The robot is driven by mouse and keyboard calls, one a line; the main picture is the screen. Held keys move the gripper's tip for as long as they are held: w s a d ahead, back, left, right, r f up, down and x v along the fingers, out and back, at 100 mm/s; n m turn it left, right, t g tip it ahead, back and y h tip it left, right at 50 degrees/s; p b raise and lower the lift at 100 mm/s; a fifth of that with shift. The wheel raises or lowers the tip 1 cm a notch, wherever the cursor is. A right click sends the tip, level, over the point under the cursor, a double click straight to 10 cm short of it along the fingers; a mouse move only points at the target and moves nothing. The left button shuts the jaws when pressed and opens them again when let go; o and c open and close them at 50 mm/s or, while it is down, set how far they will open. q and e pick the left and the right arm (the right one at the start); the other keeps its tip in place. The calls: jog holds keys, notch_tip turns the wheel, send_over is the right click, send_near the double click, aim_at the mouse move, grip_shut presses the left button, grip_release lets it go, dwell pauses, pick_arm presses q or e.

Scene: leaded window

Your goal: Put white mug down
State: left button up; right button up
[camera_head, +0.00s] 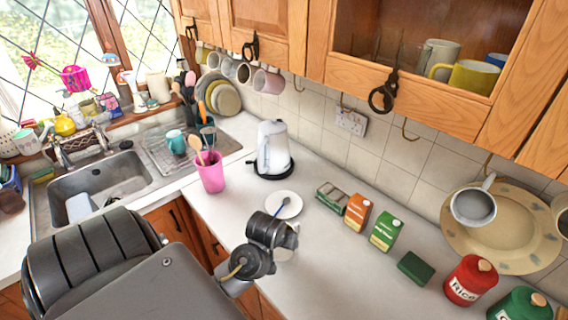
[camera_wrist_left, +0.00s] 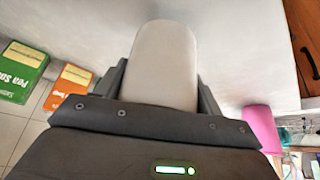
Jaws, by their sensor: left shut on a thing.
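The white mug (camera_wrist_left: 160,65) is between the two fingers of my left gripper (camera_wrist_left: 160,88) in the left wrist view, which is shut on it. My right gripper is not in view.
An orange carton (camera_head: 357,212), a green carton (camera_head: 386,232) and a green block (camera_head: 415,267) stand to the right. A pink utensil pot (camera_head: 210,174) and a kettle (camera_head: 273,150) stand behind.

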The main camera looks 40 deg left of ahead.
pick_arm(q)
jog(key=shift+f, duration=0.2)
jog(key=f, duration=0.2)
jog(key=shift+w+f, duration=0.2)
jog(key=shift+f, duration=0.1)
jog(key=shift+w+a+f, duration=0.1)
jog(key=shift+f, duration=0.25)
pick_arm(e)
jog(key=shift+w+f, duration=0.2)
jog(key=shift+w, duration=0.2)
pick_arm(q)
jog(key=o, duration=1.8)
jog(key=shift+r, duration=0.1)
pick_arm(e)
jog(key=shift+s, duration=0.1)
